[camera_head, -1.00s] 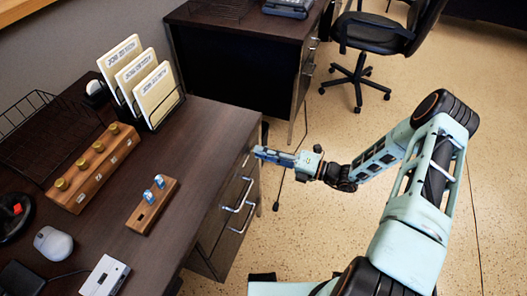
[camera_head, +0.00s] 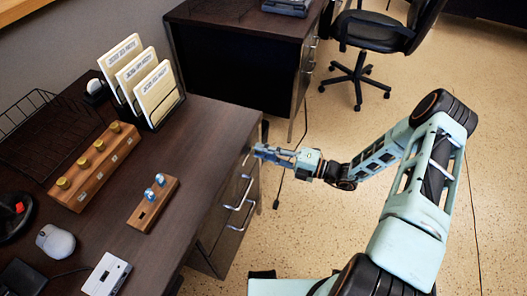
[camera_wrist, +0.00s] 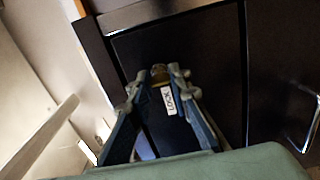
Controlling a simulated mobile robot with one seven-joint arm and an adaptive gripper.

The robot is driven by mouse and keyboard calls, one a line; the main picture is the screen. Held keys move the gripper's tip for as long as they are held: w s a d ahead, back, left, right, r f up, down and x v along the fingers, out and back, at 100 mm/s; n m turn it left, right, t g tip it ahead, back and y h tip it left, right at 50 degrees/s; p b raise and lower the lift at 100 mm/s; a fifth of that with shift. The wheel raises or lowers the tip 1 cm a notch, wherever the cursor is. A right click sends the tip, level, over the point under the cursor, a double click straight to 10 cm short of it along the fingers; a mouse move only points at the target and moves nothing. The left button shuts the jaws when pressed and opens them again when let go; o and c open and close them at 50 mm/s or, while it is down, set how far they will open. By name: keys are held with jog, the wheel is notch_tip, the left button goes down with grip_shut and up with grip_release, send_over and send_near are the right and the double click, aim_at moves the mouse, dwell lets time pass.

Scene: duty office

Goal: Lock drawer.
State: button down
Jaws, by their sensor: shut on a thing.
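The desk's dark drawer front (camera_head: 234,204) faces the floor side and carries bright metal handles (camera_head: 240,190). In the wrist view a dark panel (camera_wrist: 205,50) fills the middle, with a white tag (camera_wrist: 168,100) reading "LOCK". A small brass piece (camera_wrist: 159,73) sits above the tag; I cannot tell if it is a key or the lock itself. My gripper (camera_head: 259,150) is at the desk's front near its far corner. In the wrist view its fingertips (camera_wrist: 167,78) are shut on the brass piece, one on each side. The fingers partly hide the panel.
On the desktop (camera_head: 190,190) are a small wooden block (camera_head: 148,214) with two blue-headed pieces, a longer block (camera_head: 85,190) with brass knobs, a file rack (camera_head: 175,110) and a mouse (camera_head: 55,242). A second desk and a chair (camera_head: 375,40) stand behind.

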jog(key=c, duration=1.8)
grip_release()
jog(key=shift+o, duration=0.2)
jog(key=v, duration=1.2)
